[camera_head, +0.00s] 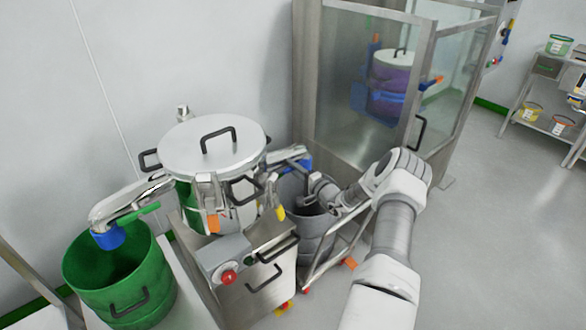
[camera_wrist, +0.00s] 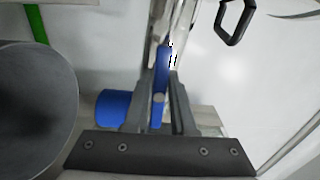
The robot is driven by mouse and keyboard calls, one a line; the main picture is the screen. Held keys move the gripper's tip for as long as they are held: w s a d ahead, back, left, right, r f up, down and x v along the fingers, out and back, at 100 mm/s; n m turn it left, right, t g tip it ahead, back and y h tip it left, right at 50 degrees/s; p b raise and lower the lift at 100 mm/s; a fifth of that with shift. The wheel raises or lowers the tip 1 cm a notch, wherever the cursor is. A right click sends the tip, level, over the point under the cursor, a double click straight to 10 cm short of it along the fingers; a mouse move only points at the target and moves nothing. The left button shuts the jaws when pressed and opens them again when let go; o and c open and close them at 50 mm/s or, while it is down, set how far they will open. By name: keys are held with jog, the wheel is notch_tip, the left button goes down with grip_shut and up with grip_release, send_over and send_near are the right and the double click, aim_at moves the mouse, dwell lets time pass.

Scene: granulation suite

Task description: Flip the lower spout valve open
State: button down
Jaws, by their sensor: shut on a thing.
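The blue valve lever (camera_wrist: 161,62) stands upright between my two fingers in the wrist view. My gripper (camera_wrist: 161,90) is shut on it. A blue spout end (camera_wrist: 113,106) is just left of the fingers. In the head view, my gripper (camera_head: 312,192) reaches in from the right beside the machine's right spout (camera_head: 287,155), which has blue parts. My wrist and the machine partly hide the grip there. The lidded steel vessel (camera_head: 212,148) stands left of my gripper.
A grey bin (camera_head: 300,235) is below the right spout, close to my arm. A green bin (camera_head: 120,280) stands under the left spout (camera_head: 130,200). A glass-walled cabinet (camera_head: 365,90) is behind my arm. Open floor (camera_head: 490,230) lies to the right.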

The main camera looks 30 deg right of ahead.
jog(key=c, duration=0.8)
grip_release()
jog(key=shift+o, duration=0.2)
jog(key=shift+s, duration=0.15)
jog(key=s+d+p, duration=0.1)
jog(key=s+d, duration=0.1)
jog(key=s, duration=1.5)
jog(key=shift+d, duration=0.2)
